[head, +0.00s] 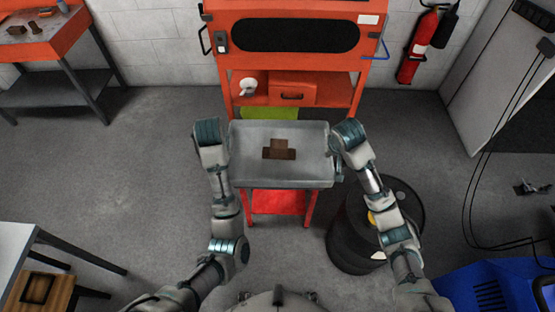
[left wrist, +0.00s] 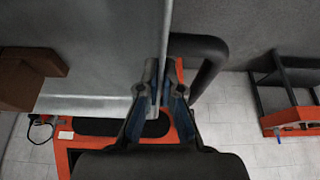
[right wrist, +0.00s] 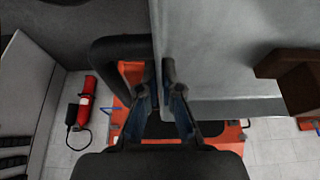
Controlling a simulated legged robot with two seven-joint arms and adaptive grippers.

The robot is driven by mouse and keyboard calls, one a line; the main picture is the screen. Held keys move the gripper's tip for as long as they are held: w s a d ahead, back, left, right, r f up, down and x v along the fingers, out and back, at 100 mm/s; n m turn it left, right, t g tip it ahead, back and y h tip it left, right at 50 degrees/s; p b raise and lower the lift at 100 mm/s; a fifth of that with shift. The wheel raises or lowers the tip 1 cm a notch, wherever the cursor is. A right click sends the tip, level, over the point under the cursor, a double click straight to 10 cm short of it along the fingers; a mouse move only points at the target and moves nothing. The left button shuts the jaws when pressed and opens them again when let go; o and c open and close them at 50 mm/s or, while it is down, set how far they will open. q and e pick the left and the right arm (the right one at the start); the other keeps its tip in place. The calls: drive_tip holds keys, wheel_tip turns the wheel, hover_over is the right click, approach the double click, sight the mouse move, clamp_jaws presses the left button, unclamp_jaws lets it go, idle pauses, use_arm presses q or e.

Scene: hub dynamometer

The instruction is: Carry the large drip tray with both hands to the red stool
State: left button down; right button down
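The large drip tray (head: 308,172) is a shallow grey metal tray, roughly level, with a brown stepped block (head: 279,150) in it. The red stool (head: 280,201) shows under its near edge, with legs and a red lower surface. The tray hides the stool's top, so I cannot tell whether they touch. My left gripper (left wrist: 158,88) is shut on the tray's left side wall, beside a dark loop handle (left wrist: 205,60). My right gripper (right wrist: 155,88) is shut on the right side wall, beside another dark handle (right wrist: 115,50). In the head view my arms hide both fingertips.
A black drum (head: 350,230) stands close to the right of the stool. An orange machine frame (head: 345,88) with a shelf stands behind the tray. A blue object (head: 500,285) is at front right, a table (head: 25,245) at front left. Floor left of the stool is clear.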

use_arm(q)
drive_tip(key=shift+r, duration=0.15)
use_arm(e)
drive_tip(key=shift+d, duration=0.3)
use_arm(q)
drive_tip(key=shift+d, duration=0.1)
use_arm(e)
drive_tip(key=shift+f, duration=0.1)
